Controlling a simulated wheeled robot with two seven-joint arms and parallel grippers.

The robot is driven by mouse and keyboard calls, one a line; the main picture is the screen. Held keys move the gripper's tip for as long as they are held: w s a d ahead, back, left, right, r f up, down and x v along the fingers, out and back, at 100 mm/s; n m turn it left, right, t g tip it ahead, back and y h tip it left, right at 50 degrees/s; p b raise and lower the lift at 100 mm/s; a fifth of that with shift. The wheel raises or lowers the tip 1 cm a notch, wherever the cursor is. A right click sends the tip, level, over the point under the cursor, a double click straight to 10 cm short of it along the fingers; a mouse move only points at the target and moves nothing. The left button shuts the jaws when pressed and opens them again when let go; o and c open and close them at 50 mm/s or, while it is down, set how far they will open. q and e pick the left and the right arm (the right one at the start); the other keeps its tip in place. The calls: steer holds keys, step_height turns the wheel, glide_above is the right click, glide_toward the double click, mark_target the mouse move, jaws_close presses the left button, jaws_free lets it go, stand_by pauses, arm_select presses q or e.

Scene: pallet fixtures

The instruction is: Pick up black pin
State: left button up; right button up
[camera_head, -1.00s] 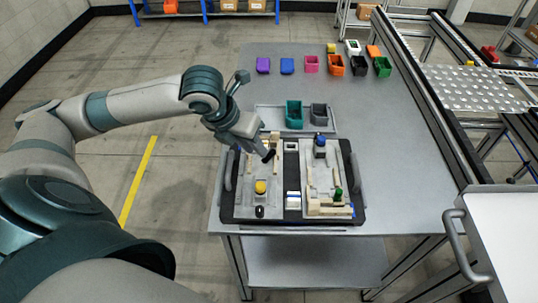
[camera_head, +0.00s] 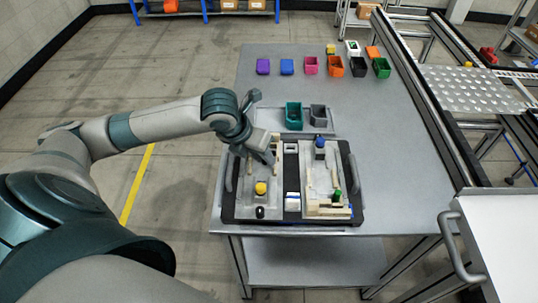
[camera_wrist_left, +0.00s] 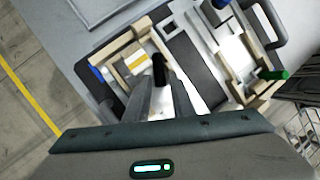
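In the left wrist view the black pin (camera_wrist_left: 159,70), a short dark cylinder with a rounded end, shows at the fingertips of my left gripper (camera_wrist_left: 170,92), over the fixture with pale wooden pieces. I cannot tell whether the fingers are closed on it or only beside it. In the head view my left gripper (camera_head: 268,160) points down over the far half of the left fixture (camera_head: 242,207) and hides the pin. A separate small black knob (camera_head: 260,212) stands at that fixture's near end. My right gripper is not in view.
A yellow ball (camera_head: 261,188) sits on the left fixture. The right fixture holds a blue knob (camera_head: 319,141) and a green peg (camera_head: 337,194). Teal (camera_head: 294,116) and grey (camera_head: 318,115) bins stand behind. Coloured bins line the table's back; the table (camera_head: 400,175) is clear at right.

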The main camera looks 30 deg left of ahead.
arm_select(q)
steer(key=shift+s+f, duration=0.1)
steer(key=shift+f, duration=0.15)
jaws_close()
steer(key=shift+r, duration=0.1)
stand_by(0.3)
steer(key=shift+w+r, duration=0.2)
steer(key=shift+r, duration=0.35)
steer(key=r, duration=0.1)
steer(key=r+b, duration=0.1)
steer(key=r, duration=0.1)
steer(key=shift+s+d+r, duration=0.1)
steer(key=shift+d, duration=0.1)
steer(key=s+d+r+p, duration=0.6)
steer(key=s+d+p, duration=0.1)
steer(key=p, duration=0.6)
steer(key=shift+s+d+r+p, duration=0.35)
steer(key=shift+d+p, duration=0.05)
steer(key=shift+d, duration=0.25)
